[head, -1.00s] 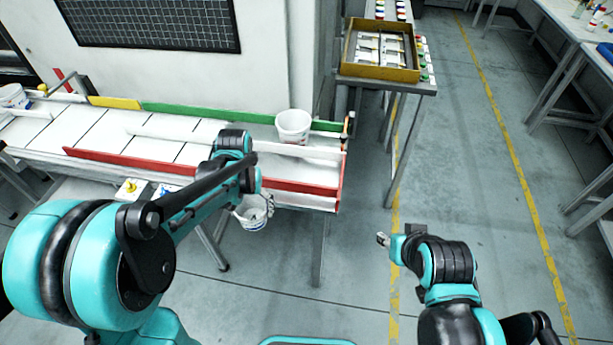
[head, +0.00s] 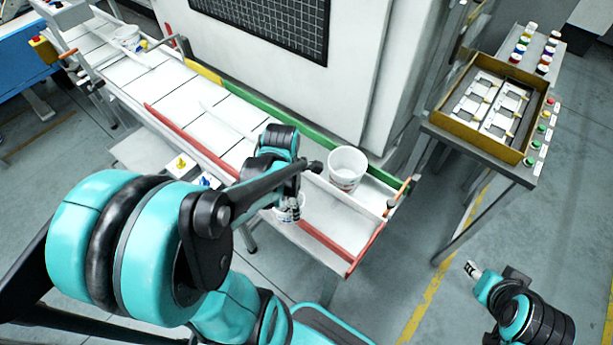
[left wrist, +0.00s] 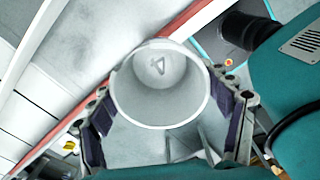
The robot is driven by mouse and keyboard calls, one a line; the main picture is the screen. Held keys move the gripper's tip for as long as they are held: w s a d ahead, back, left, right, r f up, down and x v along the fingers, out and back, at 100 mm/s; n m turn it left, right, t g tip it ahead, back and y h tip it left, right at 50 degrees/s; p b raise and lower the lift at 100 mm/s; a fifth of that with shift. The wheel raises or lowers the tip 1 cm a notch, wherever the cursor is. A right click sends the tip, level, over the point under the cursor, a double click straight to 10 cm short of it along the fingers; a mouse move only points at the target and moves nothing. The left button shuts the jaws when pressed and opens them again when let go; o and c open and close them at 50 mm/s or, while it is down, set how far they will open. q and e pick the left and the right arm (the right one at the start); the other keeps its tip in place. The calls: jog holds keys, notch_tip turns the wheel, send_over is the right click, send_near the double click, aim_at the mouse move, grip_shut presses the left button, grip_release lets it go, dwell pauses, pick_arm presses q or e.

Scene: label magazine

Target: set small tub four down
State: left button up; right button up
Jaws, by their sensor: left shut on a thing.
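Small tub four (left wrist: 160,95) is white, with a 4 on its inner bottom in the left wrist view. My left gripper (left wrist: 166,125) is shut on it, with dark finger pads on both sides. In the head view the tub (head: 289,209) hangs from the left gripper (head: 291,198) at the red rail (head: 322,240) of the sloped white rack (head: 325,215). The arm partly hides it, and I cannot tell whether it touches the rack. My right gripper (head: 472,268) is over the floor at lower right, too small to tell its opening.
Another white tub (head: 347,165) stands on the rack near the green rail (head: 300,130). A further white tub (head: 125,37) is at the rack's far left. A side table holds a yellow-brown tray (head: 437,122) of parts. The near lane's right end looks clear.

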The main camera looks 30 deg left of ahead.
pick_arm(q)
jog(key=shift+a+n, duration=0.15)
jog(key=shift+n, duration=0.25)
jog(key=w+a+f+b, duration=0.1)
jog(key=w+f, duration=0.1)
jog(key=w, duration=0.1)
jog(key=w+a+f+b, duration=0.2)
jog(key=w, duration=0.1)
jog(key=w+a+f+b, duration=0.1)
jog(key=w+a+f, duration=0.1)
jog(key=w+f, duration=0.1)
jog(key=shift+w+a, duration=0.25)
jog(key=shift+w, duration=0.35)
notch_tip(320, 180, down, 4)
jog(key=shift+b, duration=1.1)
jog(key=shift+r, duration=0.1)
jog(key=shift+f, duration=0.25)
jog(key=o, duration=0.8)
jog(key=shift+r, duration=0.1)
